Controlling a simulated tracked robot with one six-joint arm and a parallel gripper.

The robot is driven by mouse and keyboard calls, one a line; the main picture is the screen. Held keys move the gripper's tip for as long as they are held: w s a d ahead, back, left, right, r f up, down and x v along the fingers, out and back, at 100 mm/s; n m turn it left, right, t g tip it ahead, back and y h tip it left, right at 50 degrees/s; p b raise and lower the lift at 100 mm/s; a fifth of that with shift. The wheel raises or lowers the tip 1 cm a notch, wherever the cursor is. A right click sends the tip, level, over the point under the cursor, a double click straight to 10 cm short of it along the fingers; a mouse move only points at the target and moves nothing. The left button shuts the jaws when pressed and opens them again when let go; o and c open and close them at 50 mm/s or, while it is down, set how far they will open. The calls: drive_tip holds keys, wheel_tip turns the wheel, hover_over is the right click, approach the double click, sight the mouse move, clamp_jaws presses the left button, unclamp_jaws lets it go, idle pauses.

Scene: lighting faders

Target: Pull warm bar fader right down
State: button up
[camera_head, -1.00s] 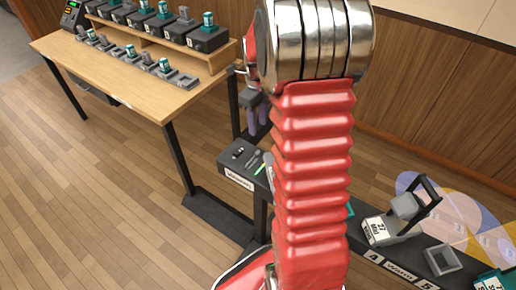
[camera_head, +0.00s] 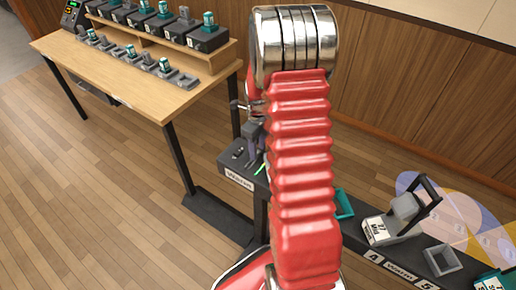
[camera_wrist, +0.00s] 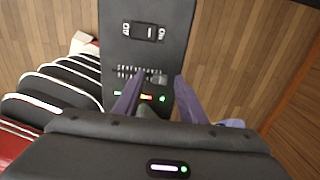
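The warm bar's grey end (camera_head: 238,178), labelled "Warm", shows left of my arm in the head view. In the wrist view its dark panel (camera_wrist: 165,55) fills the middle, with a slot flanked by tick marks. A small grey fader knob (camera_wrist: 158,79) sits toward the right part of that slot. My gripper (camera_wrist: 160,78) has two purple fingers, apart, over the panel with the knob between their tips in the picture. Contact cannot be told. In the head view my gripper (camera_head: 255,143) is over the bar's end, partly hidden by my arm.
An on/off rocker switch (camera_wrist: 144,32) lies beyond the slot; small green and orange lights (camera_wrist: 147,97) lie on the near side. A teal holder (camera_head: 344,203) and a raised grey lamp unit (camera_head: 400,216) are on the bar. A wooden table (camera_head: 130,80) stands at left.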

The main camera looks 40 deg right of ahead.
drive_tip(key=shift+f, duration=0.1)
drive_tip(key=shift+c, duration=0.3)
clamp_jaws()
idle(0.4)
